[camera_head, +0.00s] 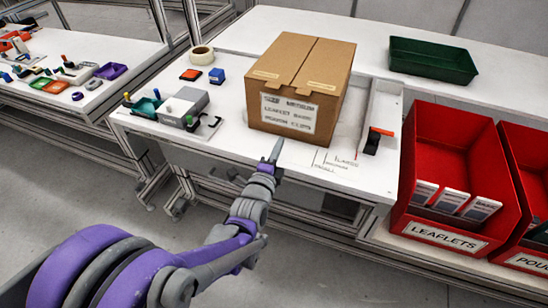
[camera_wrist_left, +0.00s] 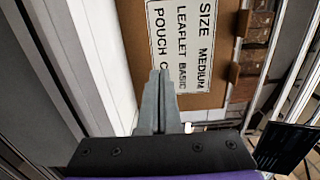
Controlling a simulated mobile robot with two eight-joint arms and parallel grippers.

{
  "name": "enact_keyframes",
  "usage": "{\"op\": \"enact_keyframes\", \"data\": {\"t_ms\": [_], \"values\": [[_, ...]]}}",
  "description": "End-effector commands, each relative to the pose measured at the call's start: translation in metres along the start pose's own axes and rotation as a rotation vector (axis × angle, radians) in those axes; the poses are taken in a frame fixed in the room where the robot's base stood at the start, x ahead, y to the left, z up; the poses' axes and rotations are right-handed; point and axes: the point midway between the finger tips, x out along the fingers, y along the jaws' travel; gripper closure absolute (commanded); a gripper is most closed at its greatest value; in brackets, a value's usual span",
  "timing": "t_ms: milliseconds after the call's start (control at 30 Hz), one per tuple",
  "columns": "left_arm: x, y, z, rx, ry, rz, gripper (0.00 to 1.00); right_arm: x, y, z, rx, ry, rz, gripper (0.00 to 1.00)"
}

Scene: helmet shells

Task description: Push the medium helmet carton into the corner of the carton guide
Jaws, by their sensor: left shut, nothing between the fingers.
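The medium helmet carton (camera_head: 302,82) is a brown box with a white label reading size medium, and it stands on the white table. The carton guide (camera_head: 379,118) is a low white rail to the right of the carton, with a gap between them in the head view. My left gripper (camera_head: 276,150) is shut and empty, with its tips close to the carton's front face, below the label. In the left wrist view the fingers (camera_wrist_left: 158,100) are together before the labelled face of the carton (camera_wrist_left: 136,40). I cannot tell whether they touch it. My right gripper is not in view.
A black clamp with an orange handle (camera_head: 374,141) sits at the right by the guide. A green tray (camera_head: 432,62) lies behind. Red bins (camera_head: 450,150) stand at the right. A grey device (camera_head: 184,106), tape roll (camera_head: 201,55) and small blocks lie left of the carton.

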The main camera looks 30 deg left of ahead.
Motion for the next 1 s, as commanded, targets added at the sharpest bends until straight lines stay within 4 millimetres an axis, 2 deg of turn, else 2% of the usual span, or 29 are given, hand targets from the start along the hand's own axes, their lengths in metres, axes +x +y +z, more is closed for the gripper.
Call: {"op": "enact_keyframes", "data": {"t_ms": [100, 300, 500, 867, 1000], "values": [[0.026, 0.001, 0.0, 0.002, 0.0, 0.001, 1.0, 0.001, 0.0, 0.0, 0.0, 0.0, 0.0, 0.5], [0.055, 0.001, 0.0, 0.0, 0.0, 0.001, 1.0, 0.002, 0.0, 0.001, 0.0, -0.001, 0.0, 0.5], [0.066, 0.0, 0.0, 0.0, 0.0, 0.001, 1.0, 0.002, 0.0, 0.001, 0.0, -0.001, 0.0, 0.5], [0.069, 0.001, 0.0, 0.0, 0.0, 0.001, 1.0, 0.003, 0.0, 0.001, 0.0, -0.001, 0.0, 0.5], [0.092, 0.003, 0.0, 0.001, 0.0, 0.002, 1.0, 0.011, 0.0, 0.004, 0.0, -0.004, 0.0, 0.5]]}}
